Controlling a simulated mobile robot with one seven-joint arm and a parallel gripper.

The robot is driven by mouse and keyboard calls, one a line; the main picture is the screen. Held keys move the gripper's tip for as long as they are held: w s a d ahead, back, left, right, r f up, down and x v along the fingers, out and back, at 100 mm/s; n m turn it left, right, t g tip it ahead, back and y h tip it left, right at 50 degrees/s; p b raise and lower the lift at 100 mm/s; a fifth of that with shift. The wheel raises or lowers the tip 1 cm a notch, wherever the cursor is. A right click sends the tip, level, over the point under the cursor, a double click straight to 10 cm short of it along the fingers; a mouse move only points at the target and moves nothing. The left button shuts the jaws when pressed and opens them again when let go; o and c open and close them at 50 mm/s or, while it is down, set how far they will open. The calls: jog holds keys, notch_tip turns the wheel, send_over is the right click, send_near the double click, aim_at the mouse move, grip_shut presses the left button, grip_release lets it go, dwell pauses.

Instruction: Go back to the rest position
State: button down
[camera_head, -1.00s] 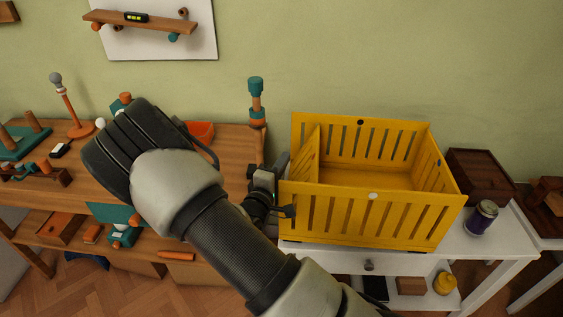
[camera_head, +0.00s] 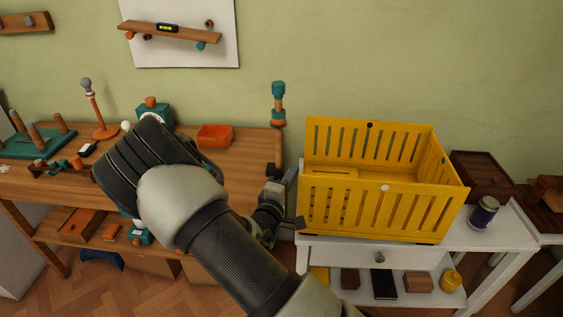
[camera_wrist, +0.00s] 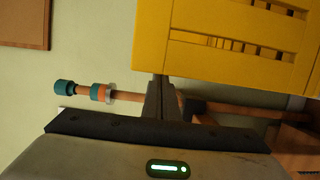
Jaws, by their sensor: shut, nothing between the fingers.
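My gripper (camera_head: 294,222) is at the left front corner of the yellow slatted crate (camera_head: 412,208), close to its side. It holds nothing. In the wrist view the gripper's fingers (camera_wrist: 161,88) are together, with the crate's yellow side (camera_wrist: 215,45) just above and to the right. I cannot tell whether they touch it. My arm spans the middle of the head view and hides part of the wooden table.
The crate stands on a white side table (camera_head: 500,226) beside a purple can (camera_head: 484,212) and a dark wooden box (camera_head: 482,176). The wooden table (camera_head: 245,165) at left bears an orange tray (camera_head: 214,136), a teal-and-orange post (camera_head: 278,108) and several other items.

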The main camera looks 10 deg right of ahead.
jog(key=s+a+r+m+g+y, duration=0.6)
jog(key=s+a+r+m+y, duration=0.45)
jog(key=r, duration=0.35)
jog(key=s+d+r+g, duration=0.1)
jog(key=s+d+r, duration=0.15)
jog(key=s, duration=0.75)
jog(key=s+d+r+g, duration=0.2)
jog(key=s+r, duration=0.1)
jog(key=s, duration=0.7)
notch_tip(320, 180, up, 21)
jog(key=p, duration=2.1)
jog(key=shift+s+d, duration=0.15)
jog(key=shift+s, duration=0.1)
jog(key=shift+r+m, duration=0.1)
jog(key=shift+m, duration=0.15)
